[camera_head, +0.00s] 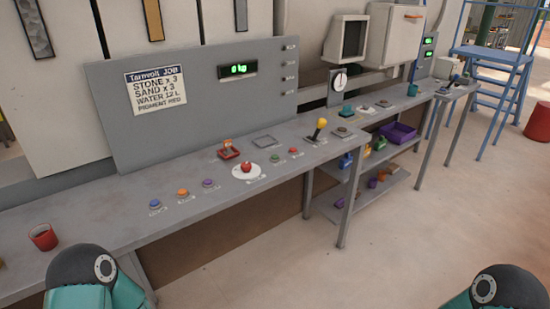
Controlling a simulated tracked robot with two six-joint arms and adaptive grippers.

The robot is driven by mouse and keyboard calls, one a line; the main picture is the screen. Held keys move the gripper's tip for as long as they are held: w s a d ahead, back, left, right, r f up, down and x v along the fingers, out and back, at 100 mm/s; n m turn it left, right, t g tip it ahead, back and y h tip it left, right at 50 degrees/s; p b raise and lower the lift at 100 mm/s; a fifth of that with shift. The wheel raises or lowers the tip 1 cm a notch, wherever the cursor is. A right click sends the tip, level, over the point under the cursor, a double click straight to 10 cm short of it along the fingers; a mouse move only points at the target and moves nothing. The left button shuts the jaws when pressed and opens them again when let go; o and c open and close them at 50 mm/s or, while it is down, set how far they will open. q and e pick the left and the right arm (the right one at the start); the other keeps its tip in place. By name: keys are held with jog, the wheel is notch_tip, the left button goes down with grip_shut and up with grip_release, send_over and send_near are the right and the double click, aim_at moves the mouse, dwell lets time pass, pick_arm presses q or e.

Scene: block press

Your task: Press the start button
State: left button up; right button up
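Several buttons sit on the long grey bench (110,233). A blue button (155,203), an orange button (182,192) and a purple button (208,183) stand in a row at its left part. A red mushroom button (246,167) sits on a white disc right of them. A small green button (275,158) and a small red button (293,150) follow further right. Their labels are too small to read, so I cannot tell which is start. Only links of my two arms show at the bottom corners; both grippers are out of frame.
A yellow-knobbed lever (320,125) stands upright near the bench's right part. A red cup (43,237) stands at the left. A panel (190,100) behind carries a job card (156,90) and a green display (238,70). Open floor lies in front.

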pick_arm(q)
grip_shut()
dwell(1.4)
